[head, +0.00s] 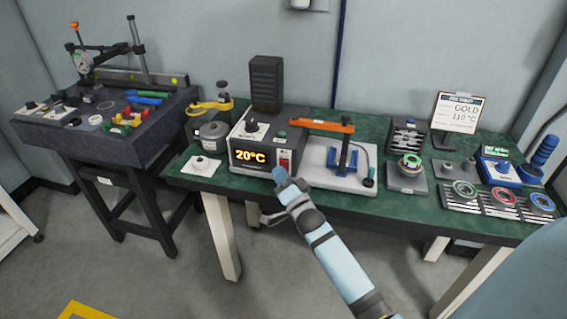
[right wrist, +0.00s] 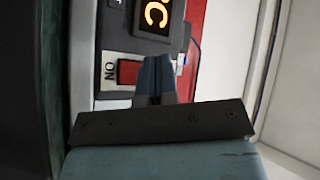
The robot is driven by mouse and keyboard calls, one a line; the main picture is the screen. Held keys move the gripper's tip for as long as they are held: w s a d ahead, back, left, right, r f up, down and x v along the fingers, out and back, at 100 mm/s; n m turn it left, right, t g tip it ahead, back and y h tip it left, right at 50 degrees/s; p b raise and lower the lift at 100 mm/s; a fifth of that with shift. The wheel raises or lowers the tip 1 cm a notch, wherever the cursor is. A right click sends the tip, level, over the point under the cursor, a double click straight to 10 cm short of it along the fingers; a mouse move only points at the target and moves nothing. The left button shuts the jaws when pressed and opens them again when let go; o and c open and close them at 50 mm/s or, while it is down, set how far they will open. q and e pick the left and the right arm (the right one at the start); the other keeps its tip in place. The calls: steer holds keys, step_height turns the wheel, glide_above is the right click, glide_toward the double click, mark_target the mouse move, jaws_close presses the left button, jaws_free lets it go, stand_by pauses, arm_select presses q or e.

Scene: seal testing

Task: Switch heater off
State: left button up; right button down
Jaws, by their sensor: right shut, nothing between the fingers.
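The heater unit (head: 241,170) is a dark and white box on the green table, with an orange display (head: 251,157) reading 20°C. Its red rocker switch (head: 285,160) is on the front, right of the display. In the right wrist view the switch (right wrist: 129,72) shows red beside an ON label (right wrist: 110,72). My right gripper (head: 279,174) is just in front of and below the switch. It is shut and empty, its fingertips (right wrist: 156,66) close beside the switch; I cannot tell whether they touch. My left gripper is out of view.
An orange-handled press (head: 321,127) stands on a pale base right of the heater. Ring trays (head: 462,200) and a GOLD 110°C card (head: 458,110) are at the right. The floor before the table is clear.

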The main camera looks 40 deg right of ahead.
steer(key=shift+w+d, duration=0.2)
steer(key=shift+w+d, duration=0.2)
stand_by(0.8)
steer(key=shift+s+a+r, duration=0.1)
steer(key=shift+s+a+p, duration=0.4)
steer(key=shift+a+p, duration=0.05)
steer(key=shift+a, duration=0.05)
steer(key=shift+s+a+f+p, duration=0.25)
steer(key=shift+s+a+p, duration=0.15)
steer(key=shift+s+a, duration=0.5)
steer(key=shift+s+a+f+p, duration=0.2)
steer(key=shift+s+a+p, duration=0.15)
steer(key=shift+s+a, duration=0.5)
steer(key=shift+w+a, duration=0.1)
steer(key=shift+w, duration=0.05)
